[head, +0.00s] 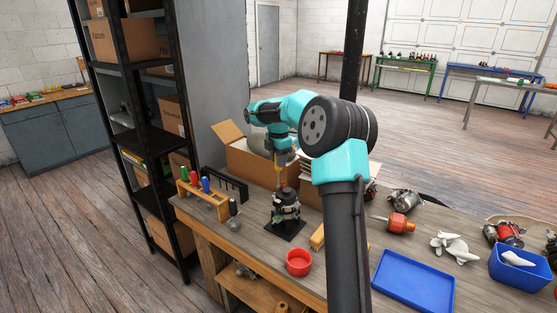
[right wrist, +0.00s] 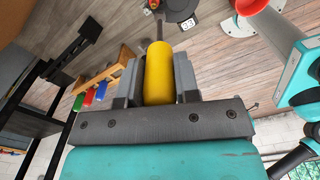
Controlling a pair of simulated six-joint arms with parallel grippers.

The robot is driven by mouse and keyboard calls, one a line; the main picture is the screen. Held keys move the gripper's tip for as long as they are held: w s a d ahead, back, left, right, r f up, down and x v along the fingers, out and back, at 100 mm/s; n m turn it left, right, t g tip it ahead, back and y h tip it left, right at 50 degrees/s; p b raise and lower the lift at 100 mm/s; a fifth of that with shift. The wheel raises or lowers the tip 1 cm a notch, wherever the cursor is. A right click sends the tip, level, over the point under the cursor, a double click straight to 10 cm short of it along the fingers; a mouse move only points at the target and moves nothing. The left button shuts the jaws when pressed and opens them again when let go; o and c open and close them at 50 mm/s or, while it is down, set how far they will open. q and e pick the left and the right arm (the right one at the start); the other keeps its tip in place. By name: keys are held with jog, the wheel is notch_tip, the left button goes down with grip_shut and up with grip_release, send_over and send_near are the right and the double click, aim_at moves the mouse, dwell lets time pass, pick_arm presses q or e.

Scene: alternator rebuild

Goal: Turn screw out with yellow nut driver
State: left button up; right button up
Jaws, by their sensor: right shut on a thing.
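My right gripper (head: 283,153) is shut on the yellow nut driver (right wrist: 158,78) by its handle; the handle also shows in the head view (head: 282,161). The driver's shaft (right wrist: 158,28) points down toward the top of the alternator (head: 286,204). The alternator stands upright on a black base plate (head: 286,231) on the bench. The screw is too small or hidden to make out, and I cannot tell whether the driver's tip touches it. My left gripper is not in view.
A wooden tool rack (head: 203,200) with red, blue and green handles stands left of the alternator. A red bowl (head: 299,262) and a blue tray (head: 413,281) lie in front. An open cardboard box (head: 250,165) is behind. Alternator parts and a blue bin (head: 522,269) lie right.

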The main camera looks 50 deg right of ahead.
jog(key=n, duration=1)
jog(key=shift+n, duration=0.4)
jog(key=shift+n, duration=1.4)
jog(key=shift+r, duration=0.15)
jog(key=shift+r, duration=0.5)
